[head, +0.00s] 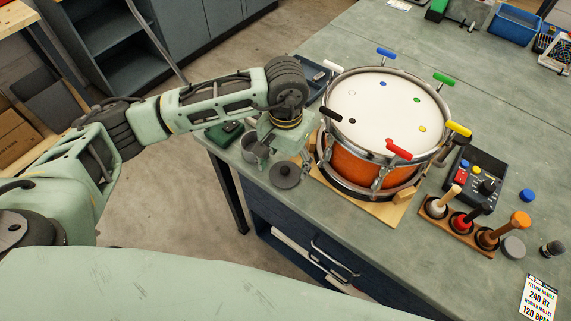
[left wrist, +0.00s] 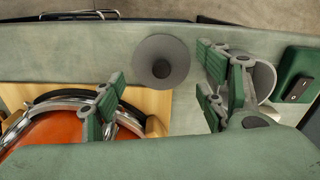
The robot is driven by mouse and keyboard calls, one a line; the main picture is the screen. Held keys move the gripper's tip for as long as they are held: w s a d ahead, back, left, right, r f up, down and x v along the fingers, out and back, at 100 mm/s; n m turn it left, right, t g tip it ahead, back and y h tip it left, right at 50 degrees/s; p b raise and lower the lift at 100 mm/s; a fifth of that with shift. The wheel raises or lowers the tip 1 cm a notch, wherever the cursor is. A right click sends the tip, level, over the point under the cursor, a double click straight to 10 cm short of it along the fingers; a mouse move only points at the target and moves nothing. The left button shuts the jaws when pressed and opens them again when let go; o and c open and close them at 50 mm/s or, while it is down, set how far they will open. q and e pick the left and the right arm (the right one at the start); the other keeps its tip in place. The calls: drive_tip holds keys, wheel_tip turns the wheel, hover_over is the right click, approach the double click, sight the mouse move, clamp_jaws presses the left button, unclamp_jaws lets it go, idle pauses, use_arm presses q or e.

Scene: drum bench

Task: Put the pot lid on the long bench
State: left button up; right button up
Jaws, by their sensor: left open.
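The pot lid (head: 286,176) is a dark grey disc with a small knob, lying flat near the front left edge of the long bench (head: 480,80), beside the drum's wooden board. It also shows in the left wrist view (left wrist: 161,50), between and beyond my fingers. My left gripper (head: 283,155) is open and empty above the bench, just behind the lid in the head view. In the left wrist view the open fingers (left wrist: 165,95) stand apart, one over the drum board and one by a grey metal pot (left wrist: 265,80). My right gripper is not in view.
An orange drum (head: 365,165) with coloured pegs stands close right of the lid. A green box (head: 224,133) sits left of the pot. A mallet rack (head: 460,228) and a dark control box (head: 475,175) stand farther right. The bench behind the drum has free room.

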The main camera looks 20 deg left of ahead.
sight(286, 169)
use_arm(q)
wheel_tip(286, 169, up, 10)
drive_tip(key=b, duration=0.1)
drive_tip(key=shift+b, duration=0.3)
